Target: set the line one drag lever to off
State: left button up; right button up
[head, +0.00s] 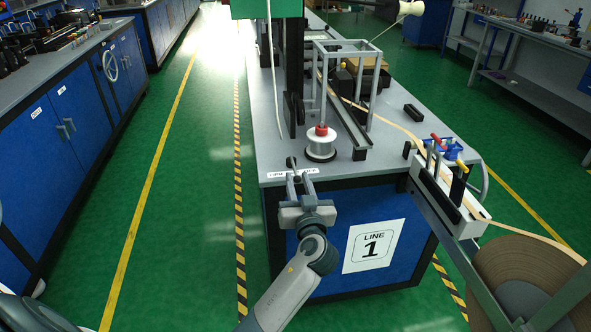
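A small dark lever with a round knob (291,162) stands at the front left corner of the line 1 bench, by a white label strip (312,171) whose text I cannot read. It appears to be the drag lever; its exact setting is too small to tell. My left gripper (298,181) is just in front of the lever at the bench edge. Its two fingers are apart, with a gap between them, and seem to hold nothing. Whether a finger touches the lever is unclear. My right gripper is not in view.
A white spool with a red top (320,146) stands behind the lever. A "LINE 1" sign (373,246) is on the blue bench front. To the right are a guide unit with red and yellow handles (449,190) and a large brown tape reel (525,275). Green floor lies clear left.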

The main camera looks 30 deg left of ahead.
aim_at(295, 171)
pick_arm(q)
jog(key=shift+x, duration=2.1)
jog(key=shift+s, duration=0.1)
grip_shut()
